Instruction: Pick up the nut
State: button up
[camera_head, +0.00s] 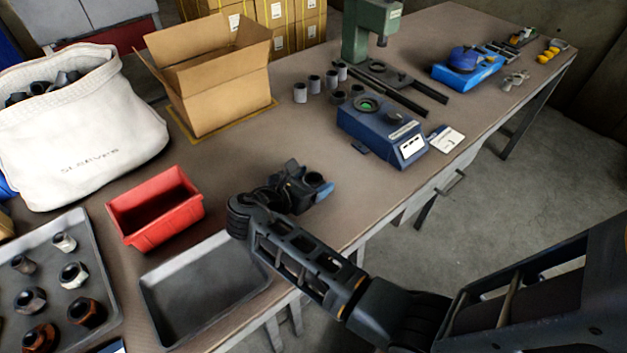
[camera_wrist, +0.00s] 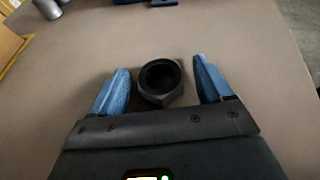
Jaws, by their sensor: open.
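A black nut (camera_wrist: 161,83) with a round hole and flat sides sits on the brown table top in the wrist view. My gripper (camera_wrist: 163,76) is open, with one blue finger on each side of the nut. In the head view my gripper (camera_head: 308,181) is low over the table, right of the red bin. The nut cannot be told apart from the dark gripper there.
A red bin (camera_head: 155,208) and an empty grey tray (camera_head: 200,287) lie to the left. Another tray (camera_head: 87,257) holds several nuts. A cardboard box (camera_head: 215,88) and a white sack (camera_head: 82,137) stand behind. A blue device (camera_head: 380,133) stands beyond my gripper. The table's front edge is close.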

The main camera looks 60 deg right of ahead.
jog(key=c, duration=1.2)
